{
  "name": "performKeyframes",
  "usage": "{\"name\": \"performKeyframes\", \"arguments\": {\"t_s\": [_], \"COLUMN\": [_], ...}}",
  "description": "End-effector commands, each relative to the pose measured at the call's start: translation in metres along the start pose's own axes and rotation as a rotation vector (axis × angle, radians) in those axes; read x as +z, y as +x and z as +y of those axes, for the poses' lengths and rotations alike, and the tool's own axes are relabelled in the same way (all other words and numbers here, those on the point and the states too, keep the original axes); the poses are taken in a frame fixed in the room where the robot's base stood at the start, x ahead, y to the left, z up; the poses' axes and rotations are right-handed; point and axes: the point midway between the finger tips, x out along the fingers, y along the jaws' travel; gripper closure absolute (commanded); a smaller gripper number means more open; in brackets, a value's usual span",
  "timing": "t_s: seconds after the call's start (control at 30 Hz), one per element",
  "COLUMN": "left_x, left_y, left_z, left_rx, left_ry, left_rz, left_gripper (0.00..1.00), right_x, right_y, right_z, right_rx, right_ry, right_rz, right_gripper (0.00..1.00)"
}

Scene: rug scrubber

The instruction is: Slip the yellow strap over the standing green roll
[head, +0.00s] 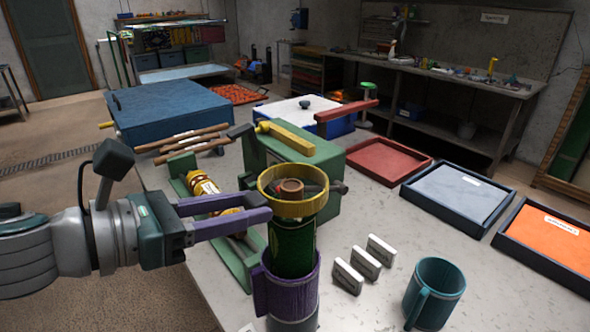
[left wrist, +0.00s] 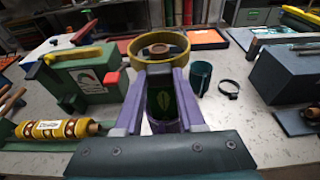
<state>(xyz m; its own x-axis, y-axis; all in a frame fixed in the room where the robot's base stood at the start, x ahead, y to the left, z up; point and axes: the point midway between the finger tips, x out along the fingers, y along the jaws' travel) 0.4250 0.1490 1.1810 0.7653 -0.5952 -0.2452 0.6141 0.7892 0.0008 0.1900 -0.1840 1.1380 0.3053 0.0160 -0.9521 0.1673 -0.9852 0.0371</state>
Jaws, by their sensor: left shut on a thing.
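The yellow strap (head: 293,209) is a stiff, wide ring, held level at the top of the standing green roll (head: 292,245). The roll's brown core (head: 291,187) shows inside the ring, in the left wrist view (left wrist: 157,49) too. I cannot tell whether the strap is around the roll's top or just above it. The roll stands upright in a purple mug (head: 290,288). My left gripper (head: 266,208) is shut on the strap's near wall; in the left wrist view its fingers (left wrist: 160,70) reach the strap (left wrist: 158,63). My right gripper is not in view.
A green box (head: 322,160) with a yellow handle stands close behind. A green tray (head: 230,275) with a yellow-wrapped roll (head: 203,184) lies left. A teal mug (head: 436,290) and white blocks (head: 364,262) are to the right. Red (head: 388,164) and grey trays (head: 458,190) lie beyond.

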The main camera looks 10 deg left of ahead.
Motion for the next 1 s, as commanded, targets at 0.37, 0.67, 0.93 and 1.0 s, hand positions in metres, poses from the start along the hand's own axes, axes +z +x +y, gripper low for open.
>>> {"name": "performKeyframes", "arguments": {"t_s": [0.37, 0.67, 0.93, 1.0], "left_x": [-0.041, -0.070, -0.095, -0.101], "left_y": [0.011, 0.018, 0.024, 0.026], "left_z": [0.000, -0.001, -0.001, 0.000], "left_rx": [-0.001, -0.002, -0.001, -0.001], "left_ry": [-0.002, -0.001, -0.001, -0.001], "left_rz": [-0.001, -0.001, -0.001, -0.001], "left_gripper": [1.00, 1.00, 1.00, 1.00], "right_x": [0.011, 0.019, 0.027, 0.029], "right_y": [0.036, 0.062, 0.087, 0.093], "right_z": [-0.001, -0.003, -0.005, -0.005], "right_rx": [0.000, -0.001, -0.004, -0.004], "right_ry": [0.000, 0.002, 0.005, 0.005], "right_rz": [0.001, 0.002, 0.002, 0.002], "right_gripper": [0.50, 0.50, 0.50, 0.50]}}
